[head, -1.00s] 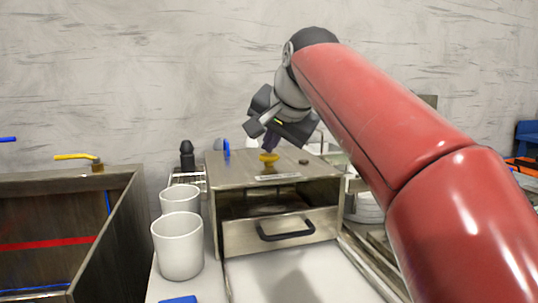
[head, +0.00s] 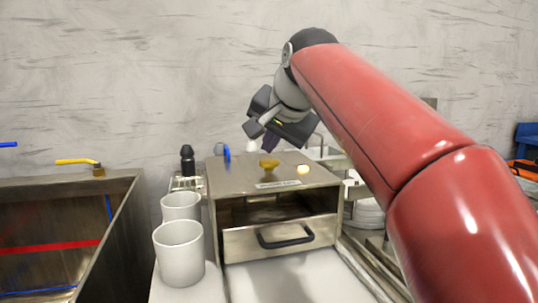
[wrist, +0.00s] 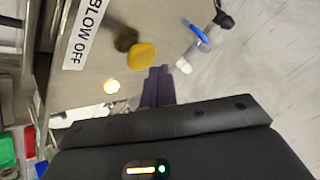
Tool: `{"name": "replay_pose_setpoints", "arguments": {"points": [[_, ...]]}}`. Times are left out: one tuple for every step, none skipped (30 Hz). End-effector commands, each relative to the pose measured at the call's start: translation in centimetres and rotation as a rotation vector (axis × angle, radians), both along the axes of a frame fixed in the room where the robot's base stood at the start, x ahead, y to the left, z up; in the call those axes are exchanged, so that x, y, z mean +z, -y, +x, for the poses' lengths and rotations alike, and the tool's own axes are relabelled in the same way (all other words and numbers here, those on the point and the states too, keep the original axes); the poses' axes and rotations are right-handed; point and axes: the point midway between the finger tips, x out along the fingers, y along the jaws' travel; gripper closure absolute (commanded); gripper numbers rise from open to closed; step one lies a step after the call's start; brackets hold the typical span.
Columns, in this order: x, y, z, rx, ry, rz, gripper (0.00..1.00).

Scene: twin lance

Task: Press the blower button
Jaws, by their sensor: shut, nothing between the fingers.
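The yellow mushroom-shaped blower button (head: 268,164) stands on top of a metal box (head: 235,178). It also shows in the wrist view (wrist: 142,56), beside a white label (wrist: 84,35) reading "BLOW OFF". A small round lamp (head: 303,169) to its right is lit, and glows in the wrist view (wrist: 111,86). My gripper (head: 268,143) is above and slightly behind the button, angled down. In the wrist view its purple fingers (wrist: 158,84) are together and empty, just beside the button; a gap shows between them and it in the head view.
A drawer front with a black handle (head: 286,237) is on the box's front. Two white cups (head: 180,253) stand at left, beside a sink basin (head: 125,220) with a yellow lever tap (head: 78,161). A blue item (head: 227,153) is at the box's back left. Plates (head: 365,215) are at right.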

Motion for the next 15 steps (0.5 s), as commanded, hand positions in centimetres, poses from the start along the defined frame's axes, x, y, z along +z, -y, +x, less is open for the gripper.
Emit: {"name": "replay_pose_setpoints", "arguments": {"points": [[0.1, 0.0, 0.0, 0.000, 0.000, 0.000, 1.00], [0.1, 0.0, 0.0, 0.000, 0.000, 0.000, 1.00], [0.0, 0.0, 0.0, 0.000, 0.000, 0.000, 1.00], [0.0, 0.0, 0.0, 0.000, 0.000, 0.000, 1.00], [0.0, 0.0, 0.0, 0.000, 0.000, 0.000, 1.00], [0.0, 0.0, 0.0, -0.001, 0.001, 0.000, 1.00], [0.0, 0.0, 0.0, -0.001, 0.001, 0.000, 1.00], [0.1, 0.0, 0.0, -0.001, 0.001, 0.000, 1.00], [0.2, 0.0, 0.0, -0.001, 0.001, 0.000, 1.00], [0.4, 0.0, 0.0, -0.001, 0.001, 0.000, 1.00], [0.7, 0.0, 0.0, -0.001, 0.001, 0.000, 1.00], [1.1, 0.0, 0.0, -0.001, 0.001, 0.000, 1.00], [1.5, 0.0, 0.0, -0.001, 0.001, 0.000, 1.00], [1.8, 0.1, 0.0, -0.001, 0.001, 0.000, 1.00], [2.3, 0.1, 0.0, -0.001, 0.001, 0.000, 1.00]]}}
